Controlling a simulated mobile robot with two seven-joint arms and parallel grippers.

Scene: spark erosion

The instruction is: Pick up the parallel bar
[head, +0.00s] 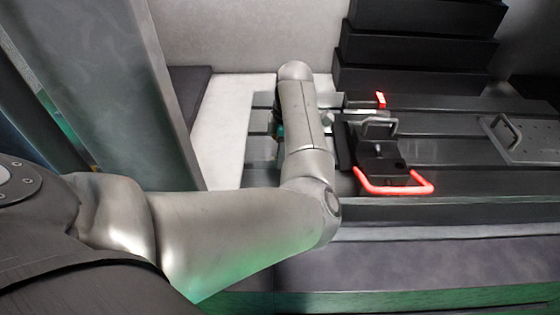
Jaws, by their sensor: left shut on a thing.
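My left arm reaches in from the left and bends away over the slotted table. My left gripper (328,119) is mostly hidden behind its own forearm; only a small pale part shows at the right of the wrist. It is shut on a thin, bright metal bar, which looks like the parallel bar (361,112). The bar points right, just behind the dark block with the grey handle. Its left end and the fingertips are hidden, and I cannot tell whether it touches the table. My right gripper is not in view.
A dark block (376,160) with a grey handle and a glowing red loop (396,190) stands close to the bar. A red-marked piece (381,99) lies behind. A grey plate with a handle (520,138) is at right. Black stepped blocks (415,50) rise behind.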

